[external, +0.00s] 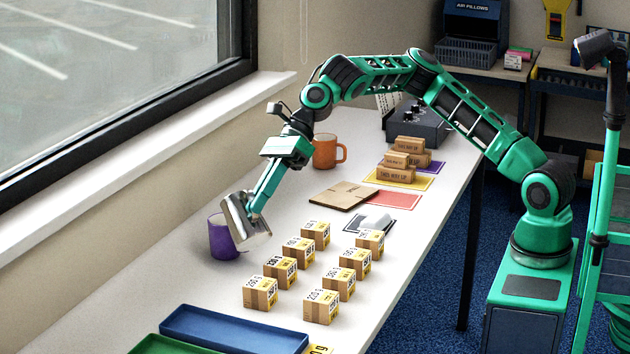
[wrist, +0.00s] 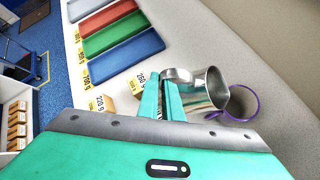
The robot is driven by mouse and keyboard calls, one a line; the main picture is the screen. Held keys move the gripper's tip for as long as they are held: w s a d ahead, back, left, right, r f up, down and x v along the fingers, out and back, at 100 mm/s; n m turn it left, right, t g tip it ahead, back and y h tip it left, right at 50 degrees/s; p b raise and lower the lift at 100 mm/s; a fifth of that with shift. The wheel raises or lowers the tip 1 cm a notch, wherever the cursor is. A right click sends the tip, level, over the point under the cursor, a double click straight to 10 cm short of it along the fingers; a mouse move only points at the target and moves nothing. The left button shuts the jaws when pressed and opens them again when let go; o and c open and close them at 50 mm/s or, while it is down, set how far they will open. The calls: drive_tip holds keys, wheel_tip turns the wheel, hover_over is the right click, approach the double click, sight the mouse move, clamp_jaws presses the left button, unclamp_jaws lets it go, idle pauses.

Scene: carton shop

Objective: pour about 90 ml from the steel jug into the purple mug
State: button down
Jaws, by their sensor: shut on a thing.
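The steel jug (external: 244,222) is held by my gripper (external: 256,207) and is tilted strongly toward the purple mug, its mouth low. The purple mug (external: 221,240) stands upright on the table just left of the jug. In the wrist view the jug (wrist: 207,88) sits between the teal fingers (wrist: 162,98), and its open mouth is beside the purple rim of the mug (wrist: 243,101). The jug partly covers the mug in both views. I cannot see any stream or the level of liquid in the mug.
Several small cartons (external: 316,235) stand right of the mug. Blue (external: 235,330) and green (external: 170,345) trays lie at the front. An orange mug (external: 325,151), a flat brown carton (external: 342,194) and stacked cartons (external: 397,174) are farther back. Table left of the purple mug is clear.

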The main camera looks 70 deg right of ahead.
sight(266, 231)
drive_tip(key=shift+s, duration=0.1)
drive_tip(key=shift+s+a+f+t+h+p, duration=0.2)
drive_tip(key=shift+s+t+h+p, duration=0.1)
drive_tip(key=shift+p, duration=0.1)
drive_tip(key=shift+s+a+f+n+t+h+p, duration=0.25)
drive_tip(key=shift+s+f+n+t, duration=0.1)
drive_tip(key=shift+f, duration=0.15)
drive_tip(key=shift+s+a+f+n+t+h+p, duration=0.15)
drive_tip(key=shift+s+f+n+t+h+p, duration=0.15)
drive_tip(key=shift+f, duration=0.2)
drive_tip(key=shift+s+a+f+n+t+h+p, duration=0.4)
drive_tip(key=shift+s+a+f+n+t+p, duration=0.1)
drive_tip(key=shift+s+t+p, duration=0.2)
drive_tip(key=shift+s+a+f+n+t+h+p, duration=0.45)
drive_tip(key=shift+s+t+p, duration=0.1)
drive_tip(key=shift+t+p, duration=0.25)
drive_tip(key=shift+s+a+f+n+t+h+p, duration=0.4)
drive_tip(key=shift+s+a+f+n+t+p, duration=0.1)
drive_tip(key=shift+s+t+p, duration=0.2)
drive_tip(key=shift+d+t, duration=0.1)
drive_tip(key=shift+t, duration=0.15)
